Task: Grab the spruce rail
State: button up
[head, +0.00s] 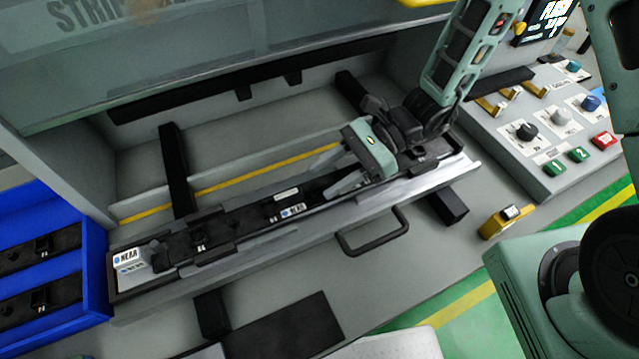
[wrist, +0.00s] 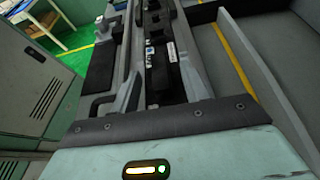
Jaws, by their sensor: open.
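A long dark rail (head: 235,222) with several small clips and white labels lies in a grey fixture (head: 290,243) on the bench. I cannot tell its exact colour as spruce; it looks almost black. A white "NEAR" label block (head: 130,262) sits at the fixture's left end. My gripper (head: 338,172) is open over the right part of the rail, fingers pointing down and left. Its body hides the rail's right portion. In the wrist view the rail (wrist: 158,75) runs away ahead of the gripper body, between grey side parts. I see nothing held.
A blue bin (head: 95,262) with other dark rails stands at the left. A loop handle (head: 376,238) juts from the fixture's front. A control box (head: 560,125) with knobs and buttons and a yellow block (head: 505,221) are at the right. A grey hood (head: 230,50) overhangs the back.

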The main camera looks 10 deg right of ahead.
aim_at(328, 179)
jog(key=shift+s+a+f, duration=0.1)
jog(key=shift+a+f, duration=0.1)
jog(key=shift+a, duration=0.25)
grip_shut()
notch_tip(328, 179, up, 9)
jog(key=shift+f+b, duration=0.1)
jog(key=shift+b, duration=0.6)
jog(key=shift+d+r, duration=0.1)
jog(key=shift+r, duration=0.35)
